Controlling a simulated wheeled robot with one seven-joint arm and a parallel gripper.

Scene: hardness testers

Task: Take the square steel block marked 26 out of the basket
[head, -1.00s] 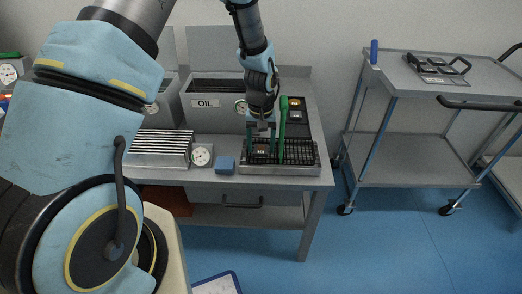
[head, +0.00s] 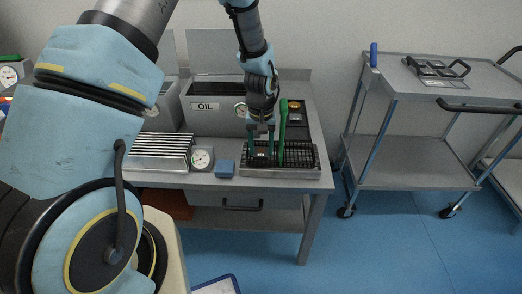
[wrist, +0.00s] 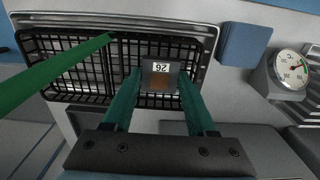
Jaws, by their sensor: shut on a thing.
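The square steel block marked 26 (wrist: 160,74) sits in the black mesh basket (wrist: 96,94), its label upside down in the wrist view. My gripper (wrist: 160,80) has its two green fingers against the block's left and right sides, shut on it. In the head view my gripper (head: 261,152) reaches down into the left part of the basket (head: 300,160). The block (head: 261,155) shows small and dark between the fingertips. Whether it touches the basket floor I cannot tell.
A green handle (head: 283,130) rises from the basket close beside my gripper, on its right in the head view. A blue block (head: 225,168) and a dial gauge (head: 201,159) stand left of the basket. The OIL tank (head: 213,105) stands behind. A cart (head: 415,175) is at right.

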